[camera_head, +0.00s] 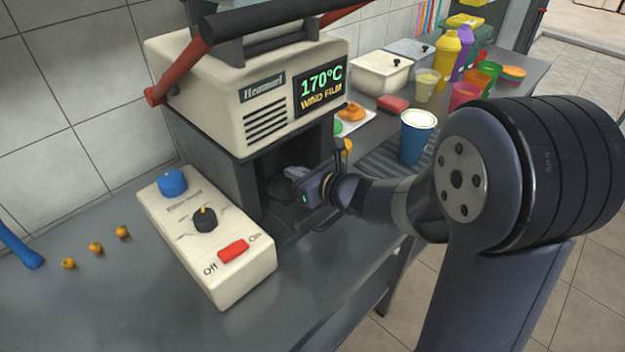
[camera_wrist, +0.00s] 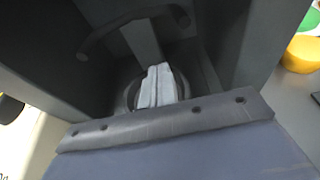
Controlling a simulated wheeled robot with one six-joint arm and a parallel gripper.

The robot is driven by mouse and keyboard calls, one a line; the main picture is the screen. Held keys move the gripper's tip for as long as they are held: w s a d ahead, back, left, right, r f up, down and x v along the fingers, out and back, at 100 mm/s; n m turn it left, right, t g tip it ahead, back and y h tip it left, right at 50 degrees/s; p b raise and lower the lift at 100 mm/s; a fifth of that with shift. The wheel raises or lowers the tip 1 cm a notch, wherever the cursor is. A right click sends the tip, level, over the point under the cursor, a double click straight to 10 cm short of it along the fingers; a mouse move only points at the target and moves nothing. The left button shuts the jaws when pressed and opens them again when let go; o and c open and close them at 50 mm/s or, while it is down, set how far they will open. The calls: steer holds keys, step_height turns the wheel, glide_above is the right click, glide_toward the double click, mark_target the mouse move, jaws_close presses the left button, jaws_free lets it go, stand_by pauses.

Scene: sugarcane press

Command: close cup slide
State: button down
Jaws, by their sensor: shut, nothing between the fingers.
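The cream and dark grey sealing machine (camera_head: 255,95) stands on the counter, its display reading 170°C. Its cup slide (camera_head: 285,190) is a dark part low in the front bay, partly hidden by my gripper. In the wrist view a dark round ring (camera_wrist: 128,98) of the slide lies under and around my fingers. My gripper (camera_head: 296,174) reaches into the bay from the right. Its light grey fingers also show in the wrist view (camera_wrist: 158,86); they are shut with nothing between them. I cannot tell whether they touch the slide.
A control box (camera_head: 205,232) with blue and black knobs and a red switch stands front left. A blue cup with a white top (camera_head: 417,137) stands right of the machine, close to my arm. Small oranges (camera_head: 96,247) lie at left. Containers and coloured cups fill the counter behind.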

mark_target(274, 156)
steer(key=w+a, duration=0.2)
steer(key=shift+w+a, duration=0.25)
steer(key=shift+a, duration=0.1)
steer(key=w+a, duration=0.2)
steer(key=a, duration=0.1)
steer(key=shift+w, duration=0.25)
steer(key=shift+w+r, duration=0.1)
steer(key=shift+r, duration=0.1)
